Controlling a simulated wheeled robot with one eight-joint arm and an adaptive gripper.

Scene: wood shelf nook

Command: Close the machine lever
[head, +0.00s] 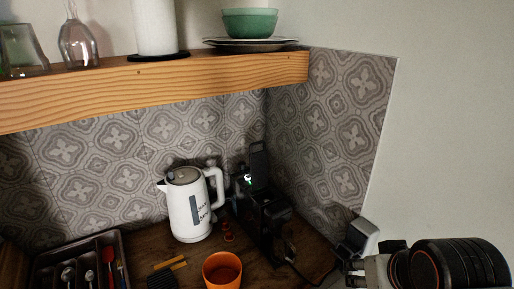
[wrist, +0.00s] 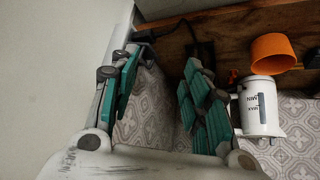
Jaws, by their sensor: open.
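The black machine (head: 264,212) stands on the wooden counter in the tiled corner, to the right of the white kettle. Its lever (head: 258,165) looks raised, sticking up above the body, with a small green-white light beside it. In the wrist view, which is turned over, my gripper (wrist: 160,60) is open and empty, with teal pads spread apart. Dark shapes behind the right finger may be part of the machine, but the finger hides most of that area. The lever cannot be made out there. In the head view my arm is at the lower right; the fingers are not clearly seen.
A white kettle (head: 187,207) is close beside the machine. An orange cup (head: 222,271) stands in front. A cutlery tray (head: 43,272) is at lower left. A wooden shelf (head: 190,80) with bowls, plates and glasses overhangs the counter. A plain wall is at right.

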